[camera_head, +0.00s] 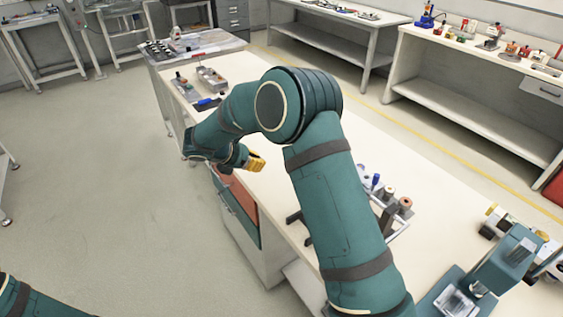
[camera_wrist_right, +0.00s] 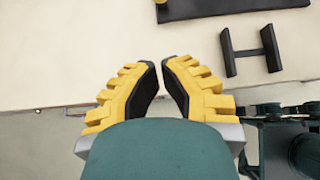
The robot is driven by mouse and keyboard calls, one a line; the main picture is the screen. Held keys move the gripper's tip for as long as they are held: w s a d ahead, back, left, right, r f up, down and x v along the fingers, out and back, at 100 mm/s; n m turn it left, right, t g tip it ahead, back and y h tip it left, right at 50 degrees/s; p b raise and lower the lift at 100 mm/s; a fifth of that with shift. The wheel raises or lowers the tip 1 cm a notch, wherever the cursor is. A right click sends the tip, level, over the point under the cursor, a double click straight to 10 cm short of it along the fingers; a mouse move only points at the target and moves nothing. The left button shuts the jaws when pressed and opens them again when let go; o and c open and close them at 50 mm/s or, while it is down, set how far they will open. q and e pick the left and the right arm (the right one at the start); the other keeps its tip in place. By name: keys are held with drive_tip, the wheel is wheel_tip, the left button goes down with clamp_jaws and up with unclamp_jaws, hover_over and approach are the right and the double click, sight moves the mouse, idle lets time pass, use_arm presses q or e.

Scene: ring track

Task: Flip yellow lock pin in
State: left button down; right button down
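I cannot make out a yellow lock pin in either view. My right gripper (camera_head: 262,161) has yellow ribbed fingers and hangs over the near long edge of the white workbench (camera_head: 420,185). In the right wrist view, the fingertips of the right gripper (camera_wrist_right: 159,62) nearly meet, with a narrow gap and nothing between them. My right arm covers the middle of the head view and hides part of the bench. My left gripper is outside the view; only a piece of my left arm shows at the bottom left.
A dark H-shaped part (camera_wrist_right: 250,52) lies on the bench beyond my right fingers. A rack with rollers (camera_head: 390,208) and a teal machine (camera_head: 515,250) stand on the bench. Small parts (camera_head: 210,80) lie at its far end. The floor (camera_head: 90,170) to the left is clear.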

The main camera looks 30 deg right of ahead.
drive_tip(key=d+r+b+x, duration=0.2)
drive_tip(key=x, duration=1)
drive_tip(key=shift+w+d+f, duration=0.2)
drive_tip(key=shift+d, duration=1.15)
drive_tip(key=shift+w+a, duration=0.1)
